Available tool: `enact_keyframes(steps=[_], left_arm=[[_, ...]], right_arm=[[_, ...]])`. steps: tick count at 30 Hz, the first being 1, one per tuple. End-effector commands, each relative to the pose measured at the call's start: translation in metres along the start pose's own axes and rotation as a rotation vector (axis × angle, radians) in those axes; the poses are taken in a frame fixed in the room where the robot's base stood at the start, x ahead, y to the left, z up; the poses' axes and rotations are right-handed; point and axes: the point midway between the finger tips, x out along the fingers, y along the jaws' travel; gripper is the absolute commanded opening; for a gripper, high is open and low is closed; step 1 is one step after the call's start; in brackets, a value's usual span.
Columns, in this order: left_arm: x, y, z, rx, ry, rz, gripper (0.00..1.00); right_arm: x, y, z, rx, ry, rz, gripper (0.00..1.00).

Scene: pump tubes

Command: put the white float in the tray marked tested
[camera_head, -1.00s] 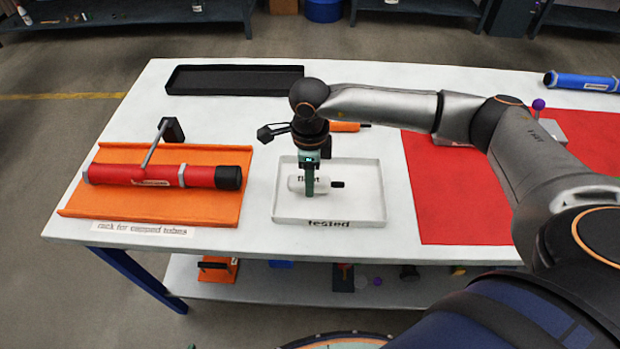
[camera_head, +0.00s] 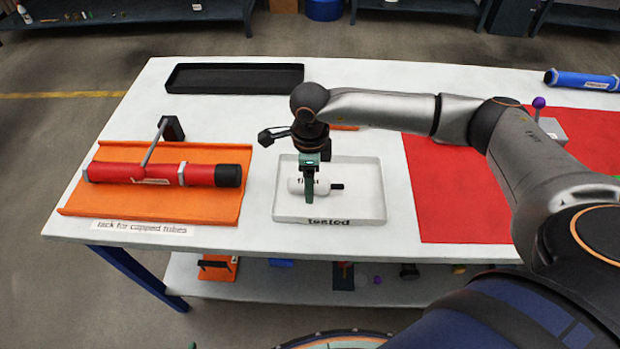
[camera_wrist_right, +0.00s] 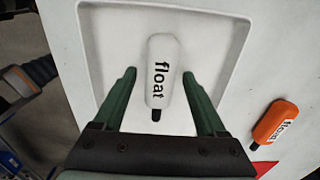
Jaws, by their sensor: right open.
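The white float (camera_head: 323,188) lies on the floor of the white tray marked tested (camera_head: 372,214). It also shows in the right wrist view (camera_wrist_right: 161,72), with the word float and a black tip. My right gripper (camera_head: 308,199) is over the tray at the float. In the right wrist view its green fingers (camera_wrist_right: 158,73) stand open, one on each side of the float, with a gap on both sides. The tray's rim (camera_wrist_right: 88,45) shows around them. My left gripper is not in view.
An orange float (camera_wrist_right: 275,122) lies outside the tray. An orange rack (camera_head: 215,207) holding a red tube (camera_head: 150,174) stands to the left. A black tray (camera_head: 235,78) is at the back, a red mat (camera_head: 450,205) at the right.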

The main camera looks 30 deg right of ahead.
Motion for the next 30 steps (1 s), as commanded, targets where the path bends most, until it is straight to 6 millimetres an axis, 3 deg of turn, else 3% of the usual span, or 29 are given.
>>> enact_keyframes(steps=[5,18,24,30], left_arm=[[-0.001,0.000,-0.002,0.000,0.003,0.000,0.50],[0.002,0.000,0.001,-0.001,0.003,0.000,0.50],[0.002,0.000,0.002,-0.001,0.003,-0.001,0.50],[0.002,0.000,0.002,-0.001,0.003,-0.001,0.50]], right_arm=[[-0.017,-0.001,0.000,0.000,-0.002,-0.002,0.74],[-0.105,-0.001,0.001,-0.001,-0.002,-0.003,0.74],[-0.122,0.000,0.000,0.000,0.000,-0.001,0.74],[-0.123,0.000,0.000,-0.001,0.000,0.000,0.74]])
